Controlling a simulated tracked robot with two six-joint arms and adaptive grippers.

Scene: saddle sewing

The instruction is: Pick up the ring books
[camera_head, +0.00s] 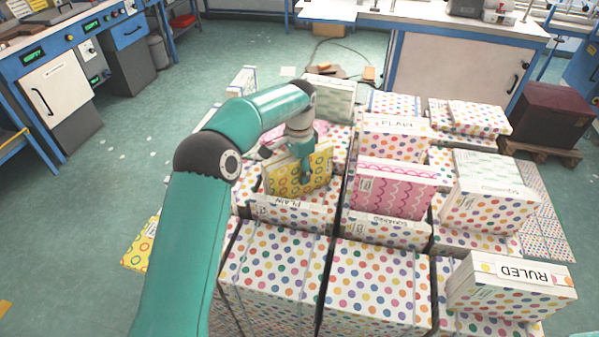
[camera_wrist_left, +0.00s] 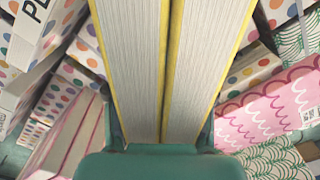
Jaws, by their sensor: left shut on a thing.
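My left gripper (camera_head: 308,170) reaches down among the boxes and is shut on a pair of yellow ring books (camera_head: 287,178) with a circle pattern. In the left wrist view the two books (camera_wrist_left: 185,70) stand side by side with their white page edges towards the camera, between the fingers. Their lower part is hidden behind a dotted box marked PLAIN (camera_head: 294,210). Pink wavy books (camera_head: 388,192) stand in a box to the right. Another yellow circle-patterned item (camera_head: 142,246) shows at the left, partly behind my arm. My right gripper is not in view.
Strapped dotted boxes (camera_head: 275,265) fill the front. A white workbench (camera_head: 450,70) stands behind. Open green floor (camera_head: 110,180) lies to the left.

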